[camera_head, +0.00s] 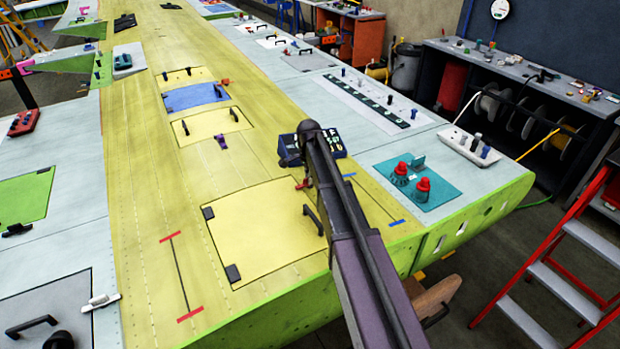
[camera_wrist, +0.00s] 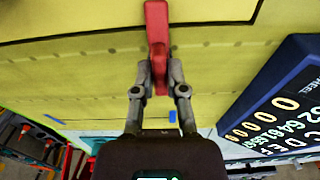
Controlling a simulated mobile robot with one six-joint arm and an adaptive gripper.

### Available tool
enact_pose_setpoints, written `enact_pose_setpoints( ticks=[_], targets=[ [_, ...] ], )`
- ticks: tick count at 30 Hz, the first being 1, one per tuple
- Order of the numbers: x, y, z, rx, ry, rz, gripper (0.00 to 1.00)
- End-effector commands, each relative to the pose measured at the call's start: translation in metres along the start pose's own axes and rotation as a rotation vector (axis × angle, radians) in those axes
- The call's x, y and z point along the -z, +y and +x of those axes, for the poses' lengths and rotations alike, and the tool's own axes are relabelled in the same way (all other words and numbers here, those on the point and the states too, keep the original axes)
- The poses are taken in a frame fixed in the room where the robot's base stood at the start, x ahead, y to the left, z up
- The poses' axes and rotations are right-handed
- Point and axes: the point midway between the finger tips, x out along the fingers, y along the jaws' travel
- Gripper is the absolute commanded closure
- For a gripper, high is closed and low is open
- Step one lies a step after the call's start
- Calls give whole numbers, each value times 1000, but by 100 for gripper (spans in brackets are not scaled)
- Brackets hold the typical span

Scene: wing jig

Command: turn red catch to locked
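The red catch (camera_wrist: 156,25) shows at the top middle of the wrist view, at the dark edge line of a yellow panel (camera_wrist: 210,10). Its narrow end points down toward my gripper (camera_wrist: 160,73). My gripper's two fingers stand one on each side of that end and appear to touch it. In the head view a small part of the red catch (camera_head: 301,184) shows at the upper right corner of the yellow panel (camera_head: 255,240). My arm hides my gripper's fingers there. No locked or open marking is legible.
A dark blue box with white numbers (camera_head: 329,139) stands close to my gripper; it also shows in the wrist view (camera_wrist: 285,100). A black handle (camera_head: 312,219) rises from the panel's right side. A teal plate (camera_head: 440,192) with red knobs lies right. A red stepladder (camera_head: 560,240) stands beyond.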

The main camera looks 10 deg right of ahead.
Motion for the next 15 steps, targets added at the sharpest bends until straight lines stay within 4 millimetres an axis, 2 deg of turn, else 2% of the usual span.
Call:
enact_pose_setpoints(
  ticks=[1,3,4,15],
  targets=[
    [-1,0,0,1,-2,1,71],
    [-1,0,0,1,-2,1,50],
    [0,0,0,1,-2,0,49],
    [0,0,0,0,-1,0,49]
  ],
)
